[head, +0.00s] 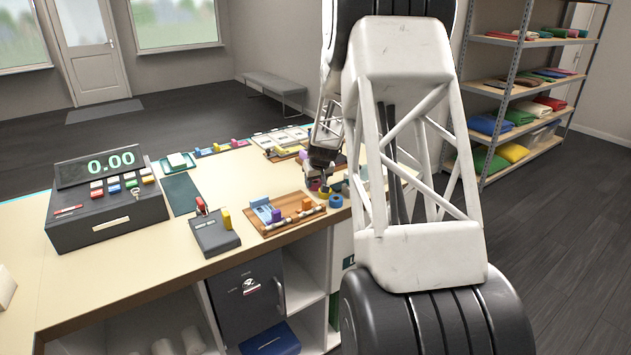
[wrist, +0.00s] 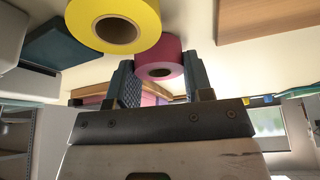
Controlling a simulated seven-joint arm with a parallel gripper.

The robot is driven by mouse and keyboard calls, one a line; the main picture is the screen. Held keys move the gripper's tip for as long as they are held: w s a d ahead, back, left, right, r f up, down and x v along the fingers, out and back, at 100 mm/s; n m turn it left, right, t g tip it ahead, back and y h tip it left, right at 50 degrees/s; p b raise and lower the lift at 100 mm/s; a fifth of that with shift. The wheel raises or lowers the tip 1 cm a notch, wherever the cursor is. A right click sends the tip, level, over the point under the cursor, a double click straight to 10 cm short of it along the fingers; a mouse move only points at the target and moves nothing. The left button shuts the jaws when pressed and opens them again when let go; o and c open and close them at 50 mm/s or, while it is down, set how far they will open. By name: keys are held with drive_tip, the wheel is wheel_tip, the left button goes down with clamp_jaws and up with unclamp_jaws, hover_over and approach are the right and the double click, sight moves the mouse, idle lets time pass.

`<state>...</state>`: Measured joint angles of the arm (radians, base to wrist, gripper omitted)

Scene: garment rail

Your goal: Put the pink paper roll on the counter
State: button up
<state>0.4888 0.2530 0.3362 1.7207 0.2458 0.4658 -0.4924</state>
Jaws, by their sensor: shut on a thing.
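The pink paper roll (wrist: 172,52) sits between the two fingers of my gripper (wrist: 158,68) in the wrist view, with its hollow core facing the camera. My gripper is shut on it. In the head view my gripper (head: 318,176) points down at the right part of the counter (head: 130,262), low among small rolls, and the pink roll is small and partly hidden there. I cannot tell whether the roll touches the counter top. A yellow roll (wrist: 143,12) is close beside the pink one in the wrist view.
A blue roll (head: 336,201) stands near my gripper. A wooden tray (head: 270,230) with small items lies in front, and a card reader (head: 214,235) and cash register (head: 105,205) are to the left. Shelves (head: 510,90) stand at right.

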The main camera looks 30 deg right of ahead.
drive_tip(key=o, duration=1)
drive_tip(key=shift+f, duration=0.1)
drive_tip(key=shift+c, duration=0.2)
drive_tip(key=shift+r, duration=0.2)
drive_tip(key=v, duration=1.2)
drive_tip(key=shift+a, duration=0.15)
